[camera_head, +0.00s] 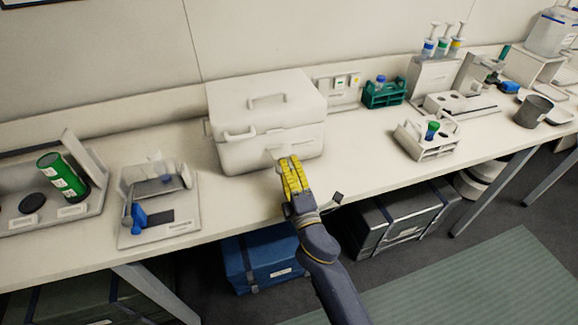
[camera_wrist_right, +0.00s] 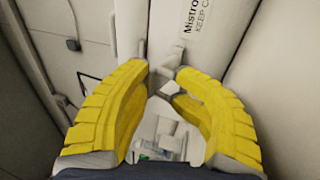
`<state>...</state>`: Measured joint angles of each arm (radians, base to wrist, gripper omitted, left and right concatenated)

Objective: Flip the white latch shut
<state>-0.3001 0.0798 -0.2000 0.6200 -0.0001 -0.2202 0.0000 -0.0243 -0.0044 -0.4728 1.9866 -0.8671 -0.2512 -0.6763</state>
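The white box (camera_head: 262,152) stands on the bench with its lid down and a handle on top. The white latch (camera_wrist_right: 167,66) is on its front face, close by the fingertips in the right wrist view. In the head view the latch area (camera_head: 277,153) is small and partly behind the fingers. My right gripper (camera_head: 291,161) has yellow fingers, pointing at the box front. In the right wrist view its fingertips (camera_wrist_right: 161,76) are a small gap apart, with the latch at that gap. I cannot tell whether they touch or grip it. My left gripper is not in view.
A clear-lidded device (camera_head: 158,200) and a rack with a green tube (camera_head: 62,178) stand to the left. A teal rack (camera_head: 384,95) and a white tube rack (camera_head: 427,140) stand to the right. Blue (camera_head: 262,262) and grey cases (camera_head: 395,220) lie below the bench.

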